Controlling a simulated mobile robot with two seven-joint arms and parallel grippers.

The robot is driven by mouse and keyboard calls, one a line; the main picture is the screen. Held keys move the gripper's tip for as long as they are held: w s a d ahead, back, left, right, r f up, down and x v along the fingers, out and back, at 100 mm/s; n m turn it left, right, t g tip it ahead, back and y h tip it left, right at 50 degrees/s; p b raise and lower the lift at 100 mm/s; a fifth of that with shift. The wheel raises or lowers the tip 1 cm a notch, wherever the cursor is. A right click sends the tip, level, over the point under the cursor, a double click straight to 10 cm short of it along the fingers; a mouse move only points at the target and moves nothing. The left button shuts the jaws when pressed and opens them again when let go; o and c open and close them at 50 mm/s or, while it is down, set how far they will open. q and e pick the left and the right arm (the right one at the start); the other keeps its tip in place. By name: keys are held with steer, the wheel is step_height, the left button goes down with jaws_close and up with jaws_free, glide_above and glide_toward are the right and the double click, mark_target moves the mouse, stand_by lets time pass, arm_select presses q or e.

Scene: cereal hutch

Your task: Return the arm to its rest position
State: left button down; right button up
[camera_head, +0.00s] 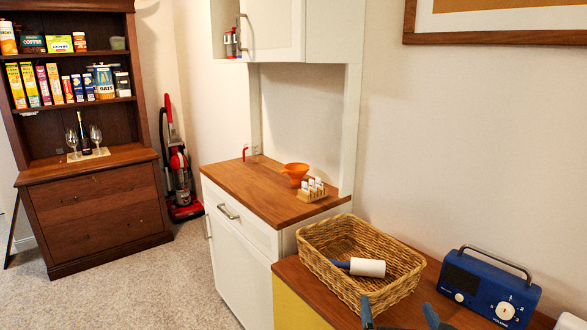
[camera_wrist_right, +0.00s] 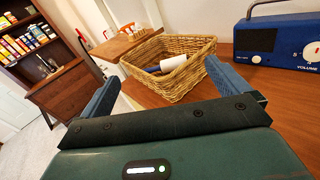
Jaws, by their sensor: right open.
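My right gripper (camera_head: 400,311) shows at the bottom edge of the head view, only its two blue fingertips visible. It is open, with nothing between the fingers. In the right wrist view the two blue fingers (camera_wrist_right: 163,72) stand wide apart, with the wicker basket (camera_wrist_right: 186,88) beyond them. In the head view the basket (camera_head: 322,272) stands just past the fingertips, on the wooden top. A white roller with a blue handle (camera_head: 367,267) lies inside the basket. My left gripper is in neither view.
A blue radio (camera_head: 488,290) stands right of the basket. A white cabinet (camera_head: 238,258) with an orange funnel (camera_head: 295,172) and a small rack (camera_head: 313,190) stands beyond. A dark hutch (camera_head: 95,200) and a red vacuum (camera_head: 179,165) stand far left. Carpet at lower left is clear.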

arm_select(q)
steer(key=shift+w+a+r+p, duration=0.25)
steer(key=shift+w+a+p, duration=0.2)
steer(key=shift+p, duration=0.5)
arm_select(e)
steer(key=s+a+f+m+g+y, duration=0.2)
steer(key=s+f+m, duration=0.7)
steer(key=m, duration=0.6)
steer(key=s+a+f+m+g+y, duration=0.2)
steer(key=s+f+m+g, duration=0.3)
steer(key=s+f+m, duration=0.4)
steer(key=f+m, duration=0.1)
steer(key=m, duration=0.5)
steer(key=shift+s+a+m+y, duration=0.25)
steer(key=shift+a+m+y, duration=0.05)
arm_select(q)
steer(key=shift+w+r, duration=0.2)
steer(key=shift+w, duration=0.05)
arm_select(e)
steer(key=shift+f, duration=0.1)
